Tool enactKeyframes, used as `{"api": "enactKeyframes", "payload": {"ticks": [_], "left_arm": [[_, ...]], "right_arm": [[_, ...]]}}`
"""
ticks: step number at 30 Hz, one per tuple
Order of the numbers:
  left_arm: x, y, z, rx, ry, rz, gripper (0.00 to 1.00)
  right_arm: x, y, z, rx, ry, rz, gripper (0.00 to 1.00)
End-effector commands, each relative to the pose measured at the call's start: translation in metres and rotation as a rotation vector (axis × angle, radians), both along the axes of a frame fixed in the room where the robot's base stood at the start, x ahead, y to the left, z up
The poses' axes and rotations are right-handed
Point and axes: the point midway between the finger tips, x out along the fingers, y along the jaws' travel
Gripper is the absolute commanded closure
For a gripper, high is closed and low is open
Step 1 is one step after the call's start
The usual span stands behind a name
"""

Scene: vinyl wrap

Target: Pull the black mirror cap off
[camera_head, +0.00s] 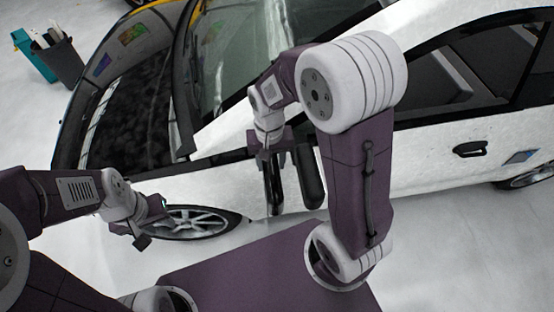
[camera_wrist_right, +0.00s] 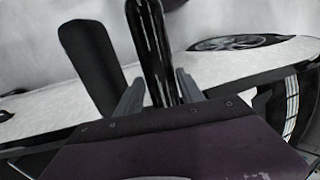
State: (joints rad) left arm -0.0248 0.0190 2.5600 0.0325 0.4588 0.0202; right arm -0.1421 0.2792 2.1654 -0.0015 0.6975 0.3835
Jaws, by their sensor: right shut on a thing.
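The glossy black mirror cap (camera_head: 274,186) is between the fingers of my right gripper (camera_head: 270,150), at the side of the white car. In the right wrist view the cap (camera_wrist_right: 151,40) stands up between the two grey fingers of the gripper (camera_wrist_right: 160,92), which is shut on it. A matte dark mirror body (camera_head: 308,178) is just to the right of the cap in the head view. It also shows in the right wrist view (camera_wrist_right: 90,60), with a visible gap between it and the cap. My left gripper (camera_head: 142,232) is near the front wheel, its fingers too small to judge.
The white car (camera_head: 430,165) fills the back, with its front wheel (camera_head: 195,222) at the lower left and a door handle (camera_head: 469,149) at the right. A dark bin with tools (camera_head: 60,62) stands far left. The pale floor at lower right is clear.

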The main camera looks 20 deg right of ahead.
Motion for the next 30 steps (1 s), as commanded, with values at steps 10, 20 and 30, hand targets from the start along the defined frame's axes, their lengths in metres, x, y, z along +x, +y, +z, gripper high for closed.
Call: {"api": "enactKeyframes", "payload": {"ticks": [10,20,30], "left_arm": [[0.000,0.000,0.004,0.000,0.000,0.000,0.64],[0.000,0.000,0.004,0.000,0.000,0.000,0.64],[0.000,0.000,0.004,0.000,0.000,0.000,0.64]], "right_arm": [[0.005,0.019,0.000,0.000,0.000,0.001,1.00],[0.005,0.021,0.000,0.000,0.000,0.000,1.00],[0.005,0.021,0.000,0.000,0.000,0.000,1.00]]}}
